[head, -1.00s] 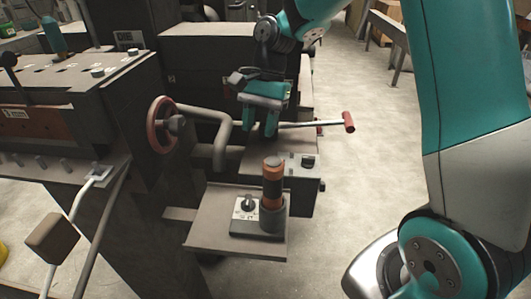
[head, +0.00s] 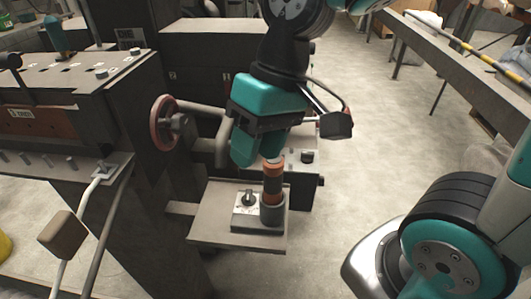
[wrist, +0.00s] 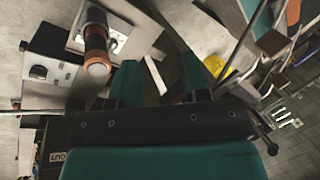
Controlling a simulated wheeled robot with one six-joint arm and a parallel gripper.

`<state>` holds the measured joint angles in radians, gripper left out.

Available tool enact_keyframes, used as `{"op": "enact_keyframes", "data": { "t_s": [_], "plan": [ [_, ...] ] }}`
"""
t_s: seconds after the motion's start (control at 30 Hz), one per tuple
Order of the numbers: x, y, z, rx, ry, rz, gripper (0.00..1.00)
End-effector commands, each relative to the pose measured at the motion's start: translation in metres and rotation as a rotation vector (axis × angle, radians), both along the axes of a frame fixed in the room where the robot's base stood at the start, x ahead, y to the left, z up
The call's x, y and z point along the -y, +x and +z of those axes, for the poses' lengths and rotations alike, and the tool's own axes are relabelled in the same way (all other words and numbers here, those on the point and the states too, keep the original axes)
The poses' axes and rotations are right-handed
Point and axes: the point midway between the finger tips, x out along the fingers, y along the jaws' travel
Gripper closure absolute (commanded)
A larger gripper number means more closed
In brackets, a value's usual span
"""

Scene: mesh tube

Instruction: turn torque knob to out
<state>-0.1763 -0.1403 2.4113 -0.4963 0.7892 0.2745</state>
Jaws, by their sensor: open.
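A small black knob (head: 248,197) stands on a light plate with markings, on the flat shelf beside the orange-and-black cylinder. Another black knob (head: 307,157) sits on the grey box behind; it also shows in the wrist view (wrist: 38,72). I cannot read which one is the torque knob. My gripper (head: 258,150) is above and behind the cylinder, pointing down, apart from the knob on the plate. In the wrist view its two teal fingers (wrist: 157,78) are spread with nothing held between them.
The orange-and-black cylinder (head: 273,184) stands upright close to my fingers and beside the plate knob. A red handwheel (head: 164,124) and a bent grey pipe (head: 222,140) are to the left. The shelf (head: 215,222) has bare space at its front left. Open floor lies to the right.

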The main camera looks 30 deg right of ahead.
Motion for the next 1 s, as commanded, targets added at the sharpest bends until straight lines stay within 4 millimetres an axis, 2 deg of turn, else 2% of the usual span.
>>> {"op": "enact_keyframes", "data": {
  "t_s": [0.1,0.2,0.6,0.67,0.8,0.87,1.0],
  "plan": [
    [-0.004,-0.018,0.003,0.052,0.011,0.099,0.57],
    [-0.005,-0.027,0.004,0.080,0.016,0.157,0.57],
    [-0.006,-0.034,0.004,0.103,0.021,0.203,0.57],
    [-0.006,-0.034,0.004,0.103,0.021,0.204,0.69],
    [-0.004,-0.024,0.001,0.122,0.030,0.279,1.00],
    [0.000,-0.014,-0.002,0.145,0.042,0.361,1.00],
    [0.014,0.021,-0.014,0.239,0.092,0.650,1.00]
  ]
}}
